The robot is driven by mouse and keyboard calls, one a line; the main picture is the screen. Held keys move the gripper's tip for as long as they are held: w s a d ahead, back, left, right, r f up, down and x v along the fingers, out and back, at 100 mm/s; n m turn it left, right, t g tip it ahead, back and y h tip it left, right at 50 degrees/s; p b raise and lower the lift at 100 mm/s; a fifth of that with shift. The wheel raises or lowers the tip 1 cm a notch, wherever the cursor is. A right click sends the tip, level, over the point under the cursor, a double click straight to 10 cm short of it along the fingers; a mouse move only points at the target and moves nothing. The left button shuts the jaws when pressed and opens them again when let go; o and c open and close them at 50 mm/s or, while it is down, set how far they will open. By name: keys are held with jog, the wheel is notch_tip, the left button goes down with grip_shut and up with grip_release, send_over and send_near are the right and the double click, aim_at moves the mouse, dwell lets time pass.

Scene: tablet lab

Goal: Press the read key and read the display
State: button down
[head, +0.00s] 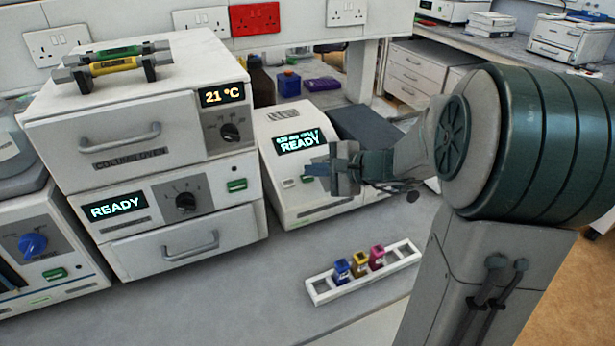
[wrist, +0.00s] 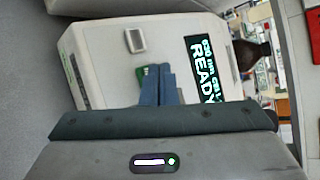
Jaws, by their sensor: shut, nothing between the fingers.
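The pale bench instrument (head: 295,200) stands right of the stacked oven units. Its black display (head: 300,141) reads READY in cyan under a smaller line with a wavelength in nm. The display also shows sideways in the wrist view (wrist: 203,68), its lower end hidden by my gripper. A green key (wrist: 143,71) sits on the instrument's front beside my fingertips, partly covered by them. My gripper (head: 318,170) is shut and empty, its blue fingertips close in front of the key. They also show in the wrist view (wrist: 158,82). I cannot tell whether they touch the key.
A grey key (wrist: 135,39) sits on the same panel. The oven (head: 130,135) shows 21 °C, and the unit below it (head: 165,205) shows READY. A white rack (head: 322,291) with blue, yellow and magenta cuvettes lies on the bench in front. Bare bench lies left of the rack.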

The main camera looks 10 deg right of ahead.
jog(key=shift+f, duration=0.15)
jog(key=shift+w+f+b, duration=0.15)
jog(key=shift+f+b, duration=0.1)
jog(key=shift+b, duration=0.3)
jog(key=shift+w+a+f+b, duration=0.1)
jog(key=shift+w+f+b, duration=0.05)
jog(key=shift+f+b, duration=0.25)
dwell(0.4)
jog(key=shift+r, duration=0.2)
jog(key=shift+s+r+p, duration=0.3)
jog(key=shift+r, duration=0.3)
jog(key=shift+r, duration=0.1)
jog(key=r+p, duration=0.1)
jog(key=s+r+p, duration=0.1)
jog(key=r, duration=0.1)
jog(key=s+r, duration=0.1)
jog(key=shift+d+r+p, duration=0.15)
jog(key=shift+d+p, duration=0.15)
jog(key=shift+p, duration=0.1)
dwell(0.6)
